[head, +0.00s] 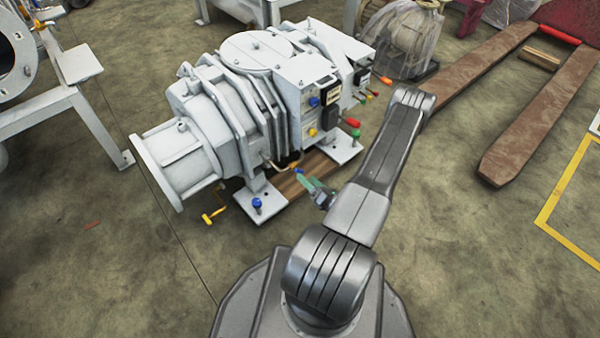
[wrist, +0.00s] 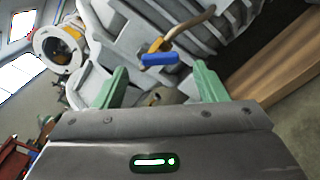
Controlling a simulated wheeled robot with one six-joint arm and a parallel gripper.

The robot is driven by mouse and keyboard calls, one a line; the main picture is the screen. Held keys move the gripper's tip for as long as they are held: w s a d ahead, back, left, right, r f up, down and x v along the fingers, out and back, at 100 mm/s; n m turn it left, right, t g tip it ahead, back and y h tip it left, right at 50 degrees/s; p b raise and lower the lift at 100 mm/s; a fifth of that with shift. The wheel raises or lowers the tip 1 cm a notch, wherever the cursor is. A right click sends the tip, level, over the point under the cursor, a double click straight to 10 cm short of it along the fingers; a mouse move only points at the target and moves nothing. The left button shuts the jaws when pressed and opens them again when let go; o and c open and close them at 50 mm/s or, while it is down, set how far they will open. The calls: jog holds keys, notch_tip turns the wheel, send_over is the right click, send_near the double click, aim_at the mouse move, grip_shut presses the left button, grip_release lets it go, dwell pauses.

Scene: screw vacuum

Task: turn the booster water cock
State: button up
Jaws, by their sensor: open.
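A cock with a blue handle (wrist: 160,58) and a brass-coloured body sits on a thin bent pipe in front of the white vacuum machine. In the head view its blue handle (head: 298,170) is small, low on the machine's near side. My gripper (head: 312,186) is close to it, to its lower right, with green fingers. In the wrist view my gripper (wrist: 162,82) is open, fingers spread to either side of the handle's line. The handle lies crosswise just beyond the fingertips, and nothing is held between them.
The white machine (head: 172,150) stands on feet over a wooden board (head: 292,183). A yellow-handled cock (head: 212,216) hangs at its lower left. A blue-topped bolt (head: 257,204) stands on the near foot. Bare floor (head: 470,250) is free at the right.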

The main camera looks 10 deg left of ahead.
aim_at(301, 172)
jog(key=b+x, duration=0.1)
jog(key=x, duration=0.4)
jog(key=shift+w+a, duration=0.2)
jog(key=c, duration=1)
